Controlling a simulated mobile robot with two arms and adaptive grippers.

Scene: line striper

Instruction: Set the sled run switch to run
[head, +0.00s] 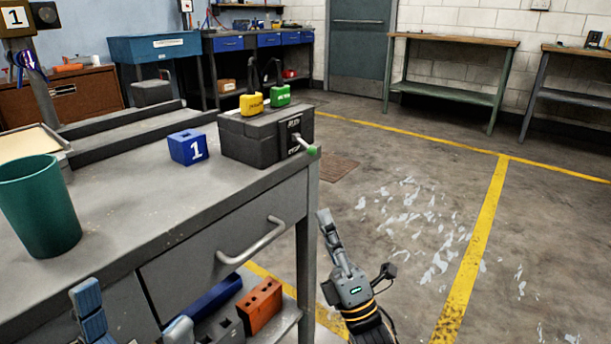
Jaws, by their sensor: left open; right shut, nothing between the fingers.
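A dark grey switch box (250,140) sits on the right end of the grey bench top. On its right end is a black plate (293,136) with white lettering, which seems to read RUN at the top and STOP at the bottom. A lever with a green knob (313,150) sticks out from the plate, its knob slanting down toward the lower label. My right gripper (324,217) is shut and empty, pointing up beside the bench's right end, below and apart from the knob. My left gripper (133,318) is open at the bottom left, in front of the drawer, only its fingertips in view.
A blue block marked 1 (188,147) and a green cup (39,205) stand on the bench. Yellow (252,104) and green (280,96) tagged pieces rest on the box. A drawer handle (252,242) juts from the front.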

